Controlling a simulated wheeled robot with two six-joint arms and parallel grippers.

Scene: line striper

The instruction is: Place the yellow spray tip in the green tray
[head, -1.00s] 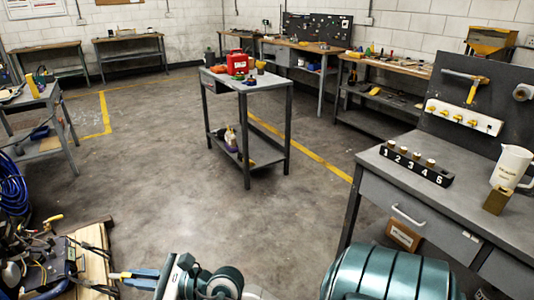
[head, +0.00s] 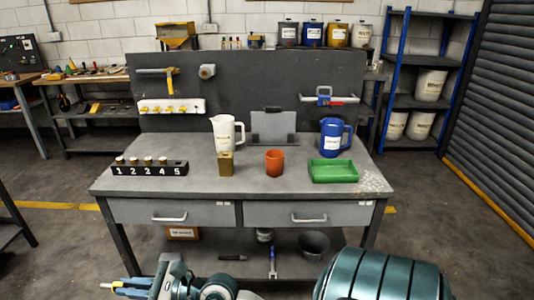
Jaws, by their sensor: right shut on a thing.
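The green tray (head: 334,178) lies on the right part of the grey workbench top (head: 215,178), and no thing shows in it. My right gripper (head: 108,286) is at the lower left edge of the view, in front of and below the bench, far from the tray. My left gripper is not in view.
A numbered black rack (head: 150,170) with several small tips stands at the bench's left. Bare bench top lies along the front.

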